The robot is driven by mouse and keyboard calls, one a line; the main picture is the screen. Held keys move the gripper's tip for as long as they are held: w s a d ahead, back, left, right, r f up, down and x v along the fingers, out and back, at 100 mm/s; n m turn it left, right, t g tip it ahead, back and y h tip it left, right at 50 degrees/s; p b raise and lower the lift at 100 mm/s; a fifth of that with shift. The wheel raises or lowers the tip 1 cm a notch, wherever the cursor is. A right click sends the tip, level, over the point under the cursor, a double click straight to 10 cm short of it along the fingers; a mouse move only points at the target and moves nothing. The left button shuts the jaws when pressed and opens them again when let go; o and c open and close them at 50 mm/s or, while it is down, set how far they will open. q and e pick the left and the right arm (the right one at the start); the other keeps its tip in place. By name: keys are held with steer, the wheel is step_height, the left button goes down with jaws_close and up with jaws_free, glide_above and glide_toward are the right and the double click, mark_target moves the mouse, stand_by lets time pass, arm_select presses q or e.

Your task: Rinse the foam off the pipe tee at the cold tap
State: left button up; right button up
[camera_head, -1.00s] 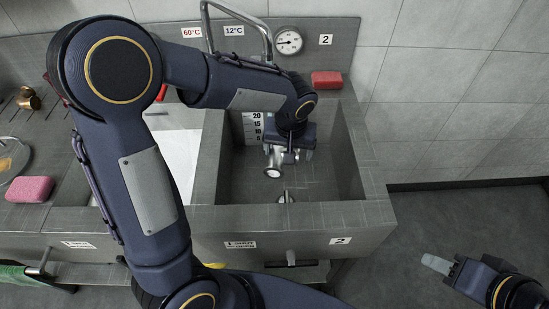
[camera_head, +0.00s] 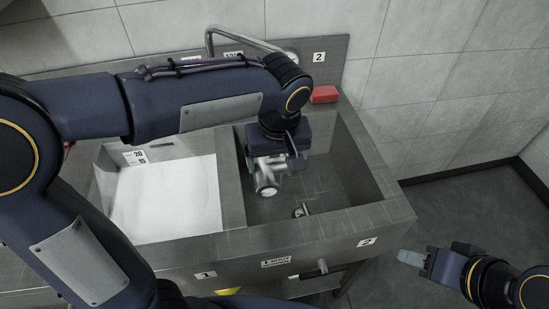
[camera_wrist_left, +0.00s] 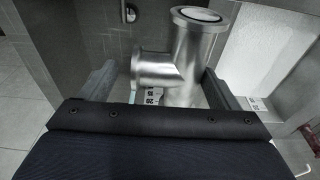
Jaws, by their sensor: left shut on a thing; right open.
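The pipe tee (camera_head: 267,184) is a shiny metal fitting with flanged ends. My left gripper (camera_head: 276,165) is shut on it and holds it over the right basin (camera_head: 343,192), near the divider. In the left wrist view the tee (camera_wrist_left: 182,62) sits between both fingers, one flange facing up. Its visible outer metal looks bare; the opening looks whitish, and I cannot tell if that is foam. My right gripper (camera_head: 412,258) is open and empty, right of the sink.
The left basin (camera_head: 107,176) holds a white surface, with a level scale on its wall. The right basin has a drain fitting (camera_head: 302,211) on its floor. A red block (camera_head: 324,95) lies on the back right ledge. A lever (camera_head: 322,265) sticks out of the sink front.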

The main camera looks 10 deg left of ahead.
arm_select(q)
steer(key=shift+w+d+f, duration=0.1)
steer(key=shift+w, duration=0.65)
steer(key=w+f+p, duration=0.2)
steer(key=w+p, duration=0.1)
steer(key=w, duration=0.9)
steer(key=shift+w+d+f, duration=0.15)
steer(key=shift+d+f, duration=0.1)
steer(key=shift+d, duration=0.05)
steer(key=shift+d, duration=0.15)
steer(key=shift+d, duration=0.45)
steer(key=shift+a, duration=0.1)
steer(key=shift+a, duration=0.55)
